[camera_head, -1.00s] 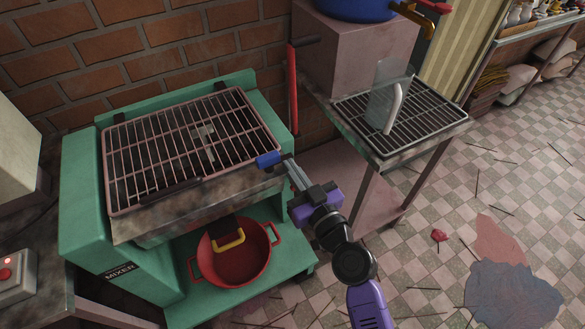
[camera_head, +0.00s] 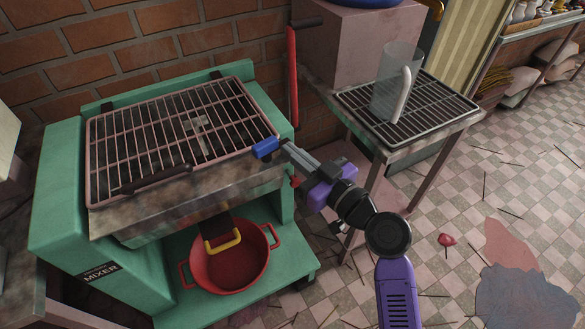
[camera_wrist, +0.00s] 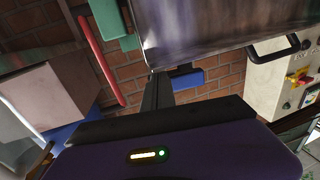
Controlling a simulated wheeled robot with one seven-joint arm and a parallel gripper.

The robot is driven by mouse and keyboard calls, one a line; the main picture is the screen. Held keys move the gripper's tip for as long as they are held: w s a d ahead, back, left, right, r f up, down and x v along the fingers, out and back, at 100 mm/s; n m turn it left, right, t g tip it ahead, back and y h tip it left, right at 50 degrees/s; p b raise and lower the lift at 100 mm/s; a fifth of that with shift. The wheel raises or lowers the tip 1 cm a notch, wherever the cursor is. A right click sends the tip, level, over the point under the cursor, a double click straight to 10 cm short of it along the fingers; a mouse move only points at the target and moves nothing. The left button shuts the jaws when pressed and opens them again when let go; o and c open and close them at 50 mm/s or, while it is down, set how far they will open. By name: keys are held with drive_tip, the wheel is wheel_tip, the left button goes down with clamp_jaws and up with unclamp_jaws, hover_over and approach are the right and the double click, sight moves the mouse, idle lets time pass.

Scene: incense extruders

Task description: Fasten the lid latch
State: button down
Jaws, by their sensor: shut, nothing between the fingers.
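The mixer (camera_head: 60,215) is a green machine on the left in the head view. Its grated lid (camera_head: 133,140), with a dark handle along the front, lies flat over the top. A blue latch piece (camera_head: 266,148) sits at the front right corner of the mixer, below the lid's edge. It also shows in the wrist view (camera_wrist: 187,79). My gripper (camera_head: 287,150) is shut and empty, its fingertips close beside the latch on its right. In the wrist view the fingers (camera_wrist: 157,92) stand just left of the blue piece. I cannot tell whether they touch it.
A red pot (camera_head: 235,268) stands on the mixer's lower shelf, under a yellow handle (camera_head: 224,240). A red lever (camera_head: 293,75) rises at the mixer's right rear. A table with a rack (camera_head: 448,104) and clear jug (camera_head: 390,85) stands to the right. Floor at right is mostly open.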

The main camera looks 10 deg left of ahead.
drive_tip(key=w+n+g+y+b, duration=0.1)
drive_tip(key=n+g+b, duration=0.1)
drive_tip(key=b, duration=0.3)
drive_tip(key=w+n+g+y+b, duration=0.1)
drive_tip(key=n+g+y+b, duration=0.1)
drive_tip(key=g+b, duration=0.3)
drive_tip(key=w+a+n+g+y+b, duration=0.1)
drive_tip(key=n+g+b, duration=0.3)
drive_tip(key=b, duration=0.1)
drive_tip(key=shift+f+y, duration=0.1)
drive_tip(key=shift+y, duration=0.3)
drive_tip(key=shift+g+b, duration=0.3)
